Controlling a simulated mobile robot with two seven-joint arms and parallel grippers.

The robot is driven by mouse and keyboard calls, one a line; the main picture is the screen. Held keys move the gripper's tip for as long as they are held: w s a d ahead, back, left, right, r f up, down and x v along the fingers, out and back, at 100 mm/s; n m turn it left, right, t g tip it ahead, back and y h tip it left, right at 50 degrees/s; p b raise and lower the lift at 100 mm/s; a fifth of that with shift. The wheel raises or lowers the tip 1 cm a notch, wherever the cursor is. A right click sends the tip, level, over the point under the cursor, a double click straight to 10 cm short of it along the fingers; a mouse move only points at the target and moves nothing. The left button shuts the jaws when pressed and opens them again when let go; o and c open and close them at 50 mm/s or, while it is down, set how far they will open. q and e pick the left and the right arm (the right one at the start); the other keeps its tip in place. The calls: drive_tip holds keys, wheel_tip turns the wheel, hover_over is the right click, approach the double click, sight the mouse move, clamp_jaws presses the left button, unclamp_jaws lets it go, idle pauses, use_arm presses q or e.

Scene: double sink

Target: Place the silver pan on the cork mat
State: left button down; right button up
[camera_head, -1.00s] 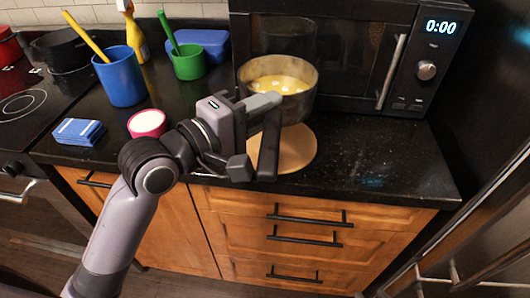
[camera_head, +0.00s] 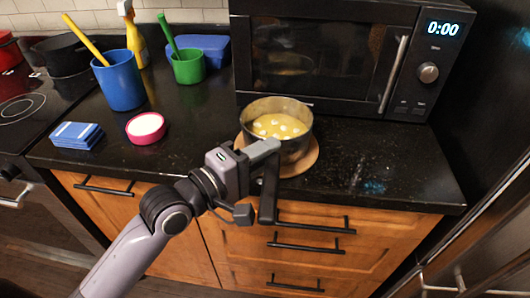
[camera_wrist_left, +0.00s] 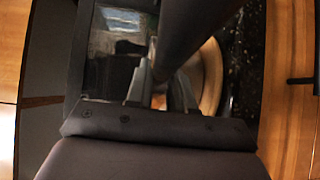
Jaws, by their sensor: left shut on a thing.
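The silver pan (camera_head: 294,148), holding yellow liquid with pale pieces, is upright over the round cork mat (camera_head: 311,161) in front of the microwave. The mat's edge shows to the pan's left and right. I cannot tell whether the pan's base touches the mat. My left gripper (camera_head: 265,150) is shut on the pan's dark handle (camera_head: 268,192), which points toward the counter's front edge. In the left wrist view the dark handle (camera_wrist_left: 196,30) runs up from the gripper fingers (camera_wrist_left: 162,88). The right gripper is not in view.
The microwave (camera_head: 320,60) stands close behind the pan. A blue cup (camera_head: 121,82), green cup (camera_head: 188,67), pink bowl (camera_head: 146,130) and blue sponges (camera_head: 77,134) are to the left. The counter (camera_head: 385,165) right of the mat is clear.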

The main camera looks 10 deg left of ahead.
use_arm(q)
drive_tip(key=c, duration=1)
unclamp_jaws()
drive_tip(key=shift+f, duration=0.1)
drive_tip(key=shift+s+r, duration=0.1)
drive_tip(key=shift+r, duration=0.1)
drive_tip(key=f+b+v, duration=0.1)
drive_tip(key=v, duration=1.1)
drive_tip(key=a+f+m+y, duration=0.2)
drive_tip(key=f+y, duration=0.1)
drive_tip(key=f, duration=0.4)
drive_tip(key=a+f+m+y, duration=0.3)
drive_tip(key=f, duration=0.5)
drive_tip(key=s+f+m+g+y, duration=0.1)
drive_tip(key=s+f+m, duration=0.1)
drive_tip(key=f, duration=0.2)
drive_tip(key=s+a+f+m+g+y, duration=0.1)
drive_tip(key=s+f+m, duration=0.1)
drive_tip(key=f, duration=0.3)
drive_tip(key=s+f+m+y, duration=0.1)
drive_tip(key=s+f+m, duration=0.2)
drive_tip(key=f, duration=0.2)
drive_tip(key=shift+s+a+g, duration=0.15)
drive_tip(key=shift+a+g, duration=0.25)
